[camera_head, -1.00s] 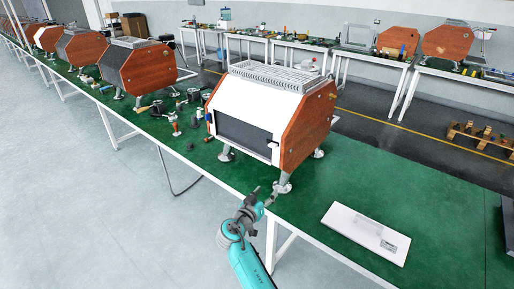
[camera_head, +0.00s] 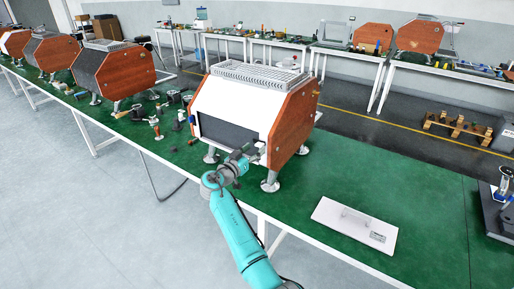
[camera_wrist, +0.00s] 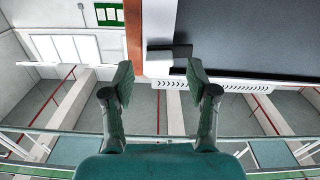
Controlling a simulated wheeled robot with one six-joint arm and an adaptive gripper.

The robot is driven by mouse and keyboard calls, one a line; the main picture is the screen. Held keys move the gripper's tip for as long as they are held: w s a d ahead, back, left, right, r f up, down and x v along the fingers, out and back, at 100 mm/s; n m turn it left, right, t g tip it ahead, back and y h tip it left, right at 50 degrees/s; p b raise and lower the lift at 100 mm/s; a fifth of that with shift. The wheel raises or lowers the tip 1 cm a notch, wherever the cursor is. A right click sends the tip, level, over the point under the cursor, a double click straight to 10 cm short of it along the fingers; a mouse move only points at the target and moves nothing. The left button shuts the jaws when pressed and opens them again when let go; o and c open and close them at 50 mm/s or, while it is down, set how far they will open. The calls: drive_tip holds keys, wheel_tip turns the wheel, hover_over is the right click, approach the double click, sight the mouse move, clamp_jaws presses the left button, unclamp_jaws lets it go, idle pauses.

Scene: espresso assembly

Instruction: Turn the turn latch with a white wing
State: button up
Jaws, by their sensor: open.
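The turn latch (camera_wrist: 182,52) shows in the wrist view as a small dark block at the edge of the machine's dark front panel (camera_wrist: 255,35). A pale piece beside it may be the white wing, but it blends with the white housing. My gripper (camera_wrist: 158,76) is open, its fingers spread below the latch in the picture, with the latch roughly in line with the gap. I see no clear contact. In the head view my gripper (camera_head: 250,153) is at the lower right of the espresso machine's front (camera_head: 232,100), and the latch there is mostly hidden.
The machine stands on metal feet on a green table (camera_head: 340,172). A white plate with a handle (camera_head: 355,225) lies to the right. Small parts (camera_head: 157,125) and further machines (camera_head: 115,70) stand to the left. The table between machine and plate is clear.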

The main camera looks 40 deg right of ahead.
sight(257, 144)
drive_tip(key=shift+x, duration=1.5)
clamp_jaws()
drive_tip(key=shift+s+f+n, duration=0.1)
drive_tip(key=shift+f+n, duration=0.05)
drive_tip(key=shift+n, duration=4)
drive_tip(key=shift+s+f+n, duration=0.1)
drive_tip(key=shift+n, duration=4.05)
